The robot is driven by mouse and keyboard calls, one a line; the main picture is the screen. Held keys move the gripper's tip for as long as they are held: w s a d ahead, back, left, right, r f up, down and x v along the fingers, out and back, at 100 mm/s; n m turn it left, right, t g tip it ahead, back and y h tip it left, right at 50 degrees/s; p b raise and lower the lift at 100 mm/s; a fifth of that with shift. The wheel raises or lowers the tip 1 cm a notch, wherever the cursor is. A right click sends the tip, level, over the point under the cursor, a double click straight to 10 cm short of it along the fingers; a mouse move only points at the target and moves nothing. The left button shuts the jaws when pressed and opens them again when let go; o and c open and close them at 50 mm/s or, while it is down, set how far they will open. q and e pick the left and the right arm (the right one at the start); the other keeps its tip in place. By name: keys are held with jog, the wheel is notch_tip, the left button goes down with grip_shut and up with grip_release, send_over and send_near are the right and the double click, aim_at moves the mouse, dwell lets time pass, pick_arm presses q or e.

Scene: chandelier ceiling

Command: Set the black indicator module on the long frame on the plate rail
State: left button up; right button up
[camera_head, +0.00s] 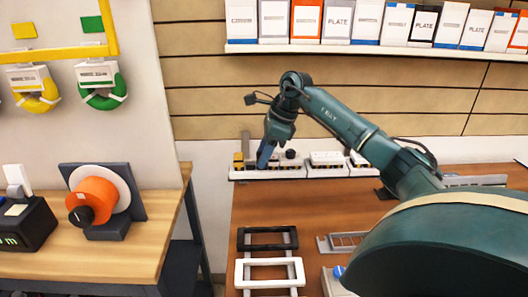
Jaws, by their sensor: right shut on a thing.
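My right arm comes in from the right and reaches to the back of the brown table. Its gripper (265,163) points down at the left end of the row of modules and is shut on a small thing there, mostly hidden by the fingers. Whether that thing is the black indicator module I cannot tell. Dark modules (291,160) stand on the white base beside the gripper, with a yellow one (238,160) to its left. A black frame (268,247) and a white frame (270,262) lie on rails in the foreground. My left gripper is not in view.
More white modules (327,160) continue the row to the right. A metal tray (342,241) lies right of the frames. A shelf of boxes (340,45) hangs above. A wooden bench (100,262) at left holds an orange spool. The table's middle is clear.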

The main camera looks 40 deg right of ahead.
jog(key=shift+f, duration=0.1)
dwell(0.3)
jog(key=o, duration=1)
jog(key=shift+o, duration=0.2)
jog(key=shift+r+p, duration=2.7)
jog(key=shift+r, duration=0.35)
jog(key=shift+f, duration=0.1)
